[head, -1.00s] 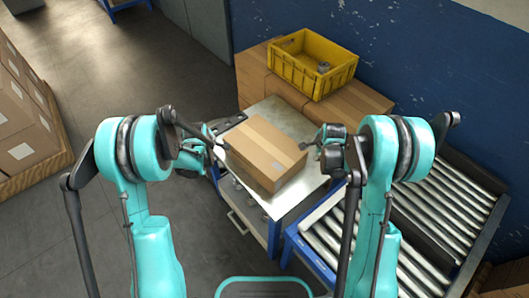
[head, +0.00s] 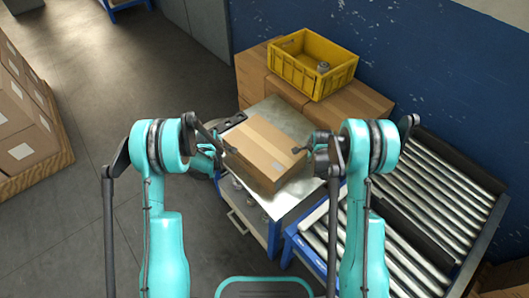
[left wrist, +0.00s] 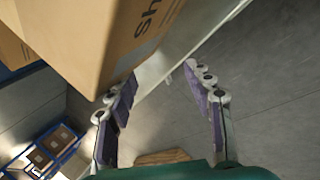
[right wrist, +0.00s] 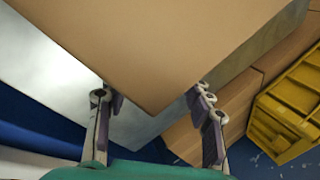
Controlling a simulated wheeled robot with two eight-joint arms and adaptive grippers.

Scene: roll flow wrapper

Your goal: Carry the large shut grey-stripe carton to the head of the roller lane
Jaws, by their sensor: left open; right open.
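The shut brown carton (head: 262,152), with a pale stripe along its top, rests on the metal-topped bench. My left gripper (head: 228,150) is open at its left side. In the left wrist view the carton (left wrist: 95,35) fills the upper left, and the open fingers (left wrist: 168,88) are beside and below it. My right gripper (head: 303,150) is open at the carton's right side. In the right wrist view a carton corner (right wrist: 155,55) points down between the open fingers (right wrist: 153,95). I cannot tell whether either gripper touches it. The roller lane (head: 400,245) lies at the right.
The bench top (head: 283,112) has some bare room behind the carton. A yellow crate (head: 312,65) stands on brown cartons (head: 355,100) behind. Another roller strip (head: 450,185) runs along the blue wall. Stacked cartons (head: 25,120) stand far left.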

